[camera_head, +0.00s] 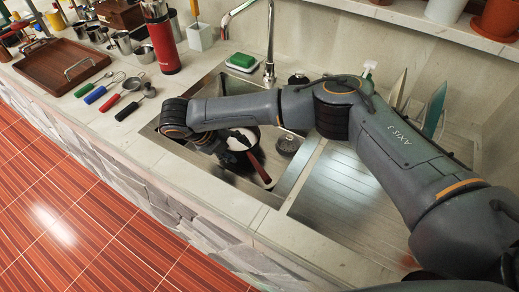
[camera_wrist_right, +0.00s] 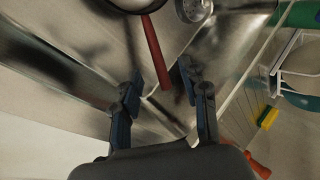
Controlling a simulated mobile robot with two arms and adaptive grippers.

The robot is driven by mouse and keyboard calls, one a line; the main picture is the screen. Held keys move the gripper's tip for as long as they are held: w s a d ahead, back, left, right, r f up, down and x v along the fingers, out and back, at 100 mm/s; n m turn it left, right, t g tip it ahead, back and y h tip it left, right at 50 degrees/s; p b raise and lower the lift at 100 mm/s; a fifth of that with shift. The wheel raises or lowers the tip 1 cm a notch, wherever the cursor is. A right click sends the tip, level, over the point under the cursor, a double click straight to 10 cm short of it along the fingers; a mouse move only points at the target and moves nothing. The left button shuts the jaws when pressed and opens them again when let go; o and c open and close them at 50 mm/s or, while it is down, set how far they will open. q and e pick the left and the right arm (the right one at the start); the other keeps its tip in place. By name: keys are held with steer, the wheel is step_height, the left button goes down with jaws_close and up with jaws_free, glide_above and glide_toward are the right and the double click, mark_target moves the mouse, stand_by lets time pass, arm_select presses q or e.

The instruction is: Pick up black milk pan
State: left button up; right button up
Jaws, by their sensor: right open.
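The black milk pan (camera_head: 246,134), pale inside with a red handle (camera_head: 262,174), sits in the metal sink. My right arm and hand partly cover it in the head view. In the right wrist view its rim (camera_wrist_right: 134,8) shows at the top edge, and the red handle (camera_wrist_right: 155,52) points down towards my gripper. My right gripper (camera_wrist_right: 160,78) is open, with the handle's end between its two fingers, which appear apart from it. The right gripper's fingers (camera_head: 234,154) are hard to make out in the head view. My left gripper is in neither view.
The sink walls and divider surround the pan, with a ribbed drainboard (camera_head: 345,195) to the right. A round metal item (camera_head: 288,145) lies beside the pan. Tap (camera_head: 269,70), green sponge (camera_head: 242,61), red bottle (camera_head: 163,45) and measuring spoons (camera_head: 130,88) stand or lie behind and left.

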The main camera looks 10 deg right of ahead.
mark_target(254, 161)
steer(key=x, duration=0.8)
steer(key=shift+a+f+p, duration=0.2)
steer(key=shift+p, duration=0.2)
steer(key=x, duration=0.3)
steer(key=shift+f+p, duration=0.3)
steer(key=shift+f, duration=0.1)
steer(key=shift+d+f, duration=0.25)
steer(key=shift+f, duration=0.2)
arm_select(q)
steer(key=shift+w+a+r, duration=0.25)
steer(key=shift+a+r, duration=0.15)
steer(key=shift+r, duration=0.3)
arm_select(e)
jaws_close()
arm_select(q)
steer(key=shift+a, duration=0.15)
arm_select(e)
steer(key=shift+w+r, duration=0.15)
steer(key=shift+w, duration=0.05)
